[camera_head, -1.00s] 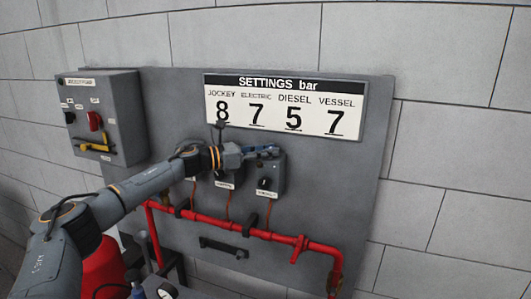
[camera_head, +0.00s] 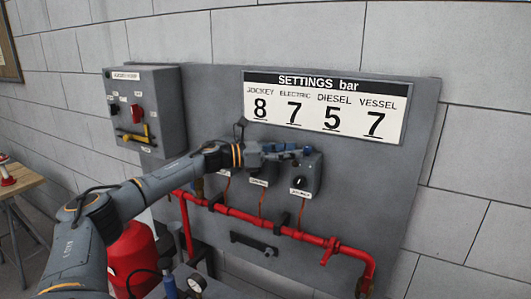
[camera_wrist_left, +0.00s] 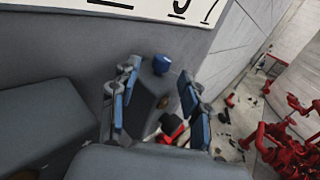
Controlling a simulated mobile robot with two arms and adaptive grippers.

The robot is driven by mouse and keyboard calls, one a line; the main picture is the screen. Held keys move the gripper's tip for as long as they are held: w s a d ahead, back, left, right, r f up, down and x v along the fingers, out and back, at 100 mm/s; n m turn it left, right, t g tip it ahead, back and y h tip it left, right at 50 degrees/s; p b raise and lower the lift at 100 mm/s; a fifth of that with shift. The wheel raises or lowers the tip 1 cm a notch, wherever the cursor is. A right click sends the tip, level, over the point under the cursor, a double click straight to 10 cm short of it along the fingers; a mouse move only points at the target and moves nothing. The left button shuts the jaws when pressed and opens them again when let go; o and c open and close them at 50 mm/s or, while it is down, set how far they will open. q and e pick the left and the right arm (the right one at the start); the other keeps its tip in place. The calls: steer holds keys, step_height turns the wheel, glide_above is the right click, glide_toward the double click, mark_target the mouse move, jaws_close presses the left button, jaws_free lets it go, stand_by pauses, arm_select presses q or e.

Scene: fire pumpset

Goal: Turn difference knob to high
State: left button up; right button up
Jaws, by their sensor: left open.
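The rightmost small grey switch box (camera_head: 309,178) is on the panel, with a dark dial on its front and a white label below it. A blue knob (camera_wrist_left: 161,63) stands on top of this box in the left wrist view. My left gripper (camera_head: 290,152) reaches in from the left at the top of the box. In the left wrist view, its blue-padded fingers (camera_wrist_left: 158,100) are spread, one on each side of the box and knob. I cannot tell whether they touch it. The knob's markings are not readable. My right gripper is not in view.
A settings sign (camera_head: 325,105) reading 8, 7, 5, 7 is above. My left arm partly covers neighbouring switch boxes. A red pipe (camera_head: 265,222) runs below. A larger control box (camera_head: 147,110) with a red switch and yellow handle is at left.

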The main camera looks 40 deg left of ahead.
arm_select(q)
steer(key=v, duration=0.9)
steer(key=shift+a, duration=0.15)
steer(key=shift+r, duration=0.1)
